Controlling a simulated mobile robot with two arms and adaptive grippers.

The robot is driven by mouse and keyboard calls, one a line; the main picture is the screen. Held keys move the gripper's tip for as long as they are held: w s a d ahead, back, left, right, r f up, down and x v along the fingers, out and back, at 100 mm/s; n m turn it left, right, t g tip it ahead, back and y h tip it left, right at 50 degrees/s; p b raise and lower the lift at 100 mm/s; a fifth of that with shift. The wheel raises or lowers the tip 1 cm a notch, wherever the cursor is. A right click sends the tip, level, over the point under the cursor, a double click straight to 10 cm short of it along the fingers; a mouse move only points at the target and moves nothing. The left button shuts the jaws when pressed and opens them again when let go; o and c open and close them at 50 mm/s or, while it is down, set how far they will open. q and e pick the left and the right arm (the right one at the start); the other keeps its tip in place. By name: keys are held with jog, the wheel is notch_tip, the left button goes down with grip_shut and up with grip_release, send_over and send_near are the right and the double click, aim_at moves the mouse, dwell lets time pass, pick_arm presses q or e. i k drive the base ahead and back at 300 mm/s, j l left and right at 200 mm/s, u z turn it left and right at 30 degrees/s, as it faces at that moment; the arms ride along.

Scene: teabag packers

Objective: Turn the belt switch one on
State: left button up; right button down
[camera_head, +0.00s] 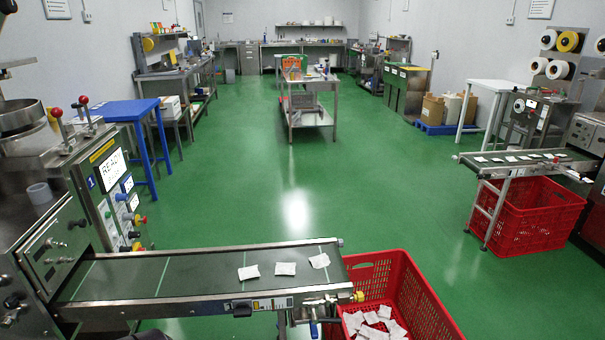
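The machine on the left has a control panel (108,190) with a blue "1" label and a lit screen (112,170) that seems to read "READY". Small displays and several coloured knobs (133,219) run down the panel's edge. A conveyor belt (200,275) comes out of this machine, with three white teabag packets (285,269) near its right end. A small labelled control strip (262,304) with dark and yellow parts is on the belt's front side. I cannot tell which control is belt switch one or how it is set. Neither of my grippers can be made out.
A red crate (425,300) holding several packets stands at the belt's right end. A second conveyor (530,161) with another red crate (512,225) is on the right. A blue table (130,110) stands behind the left machine. The green floor in the middle is clear up to a metal cart (313,116).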

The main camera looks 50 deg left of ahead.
aim_at(242, 309)
jog(key=u, duration=2.4)
